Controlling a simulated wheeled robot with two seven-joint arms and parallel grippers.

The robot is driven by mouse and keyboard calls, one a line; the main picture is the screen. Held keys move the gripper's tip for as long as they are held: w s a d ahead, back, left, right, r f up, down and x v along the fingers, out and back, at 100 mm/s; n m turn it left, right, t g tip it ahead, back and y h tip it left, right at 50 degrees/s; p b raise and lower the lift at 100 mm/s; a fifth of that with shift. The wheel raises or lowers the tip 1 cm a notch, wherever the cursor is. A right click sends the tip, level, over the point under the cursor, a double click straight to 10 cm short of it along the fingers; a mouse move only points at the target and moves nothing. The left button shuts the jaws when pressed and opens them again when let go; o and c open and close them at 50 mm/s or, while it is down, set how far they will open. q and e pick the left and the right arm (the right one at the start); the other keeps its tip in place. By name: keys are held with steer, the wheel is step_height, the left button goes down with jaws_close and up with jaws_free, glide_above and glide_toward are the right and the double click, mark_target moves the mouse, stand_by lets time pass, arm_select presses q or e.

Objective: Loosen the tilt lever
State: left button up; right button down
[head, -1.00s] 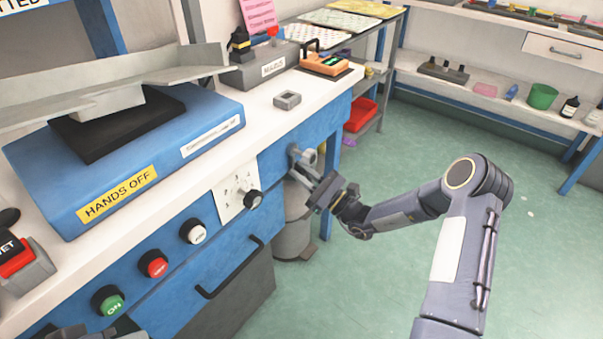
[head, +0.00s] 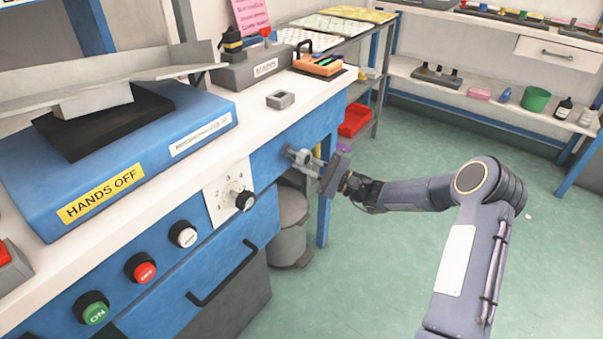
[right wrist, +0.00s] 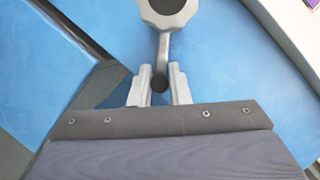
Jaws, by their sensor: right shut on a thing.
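The tilt lever (right wrist: 163,48) is a grey metal arm on a round hub with a dark centre, mounted on the blue bench front. In the head view the lever (head: 298,155) sits near the bench's right end, partly hidden by my gripper. My right gripper (head: 313,164) reaches it from the right. In the right wrist view the two fingers of my right gripper (right wrist: 160,88) stand either side of the lever's lower end, shut on it. My left gripper is not clearly in view.
A drawer handle (head: 222,275) sticks out below. A grey bin (head: 290,230) stands under the lever.

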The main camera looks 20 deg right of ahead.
mark_target(296, 137)
steer(key=r+n+g+b, duration=0.1)
steer(key=n, duration=0.1)
steer(key=w+d+r+n+g+b, duration=0.1)
steer(key=n, duration=0.2)
steer(key=n+g+h+b, duration=0.1)
steer(key=n, duration=0.2)
steer(key=shift+w+d+r, duration=0.15)
steer(key=shift+d+r, duration=0.25)
steer(key=r+n+b, duration=0.1)
steer(key=r+n+h+b, duration=0.1)
steer(key=n, duration=0.1)
steer(key=shift+w+d+g, duration=0.1)
steer(key=shift+d+g, duration=0.05)
steer(key=shift+g, duration=0.25)
steer(key=shift+r+n+h+b, duration=0.7)
steer(key=shift+r+n+b, duration=0.1)
steer(key=shift+n, duration=0.6)
steer(key=c, duration=1.6)
jaws_free()
steer(key=shift+o, duration=1.2)
steer(key=shift+r, duration=0.2)
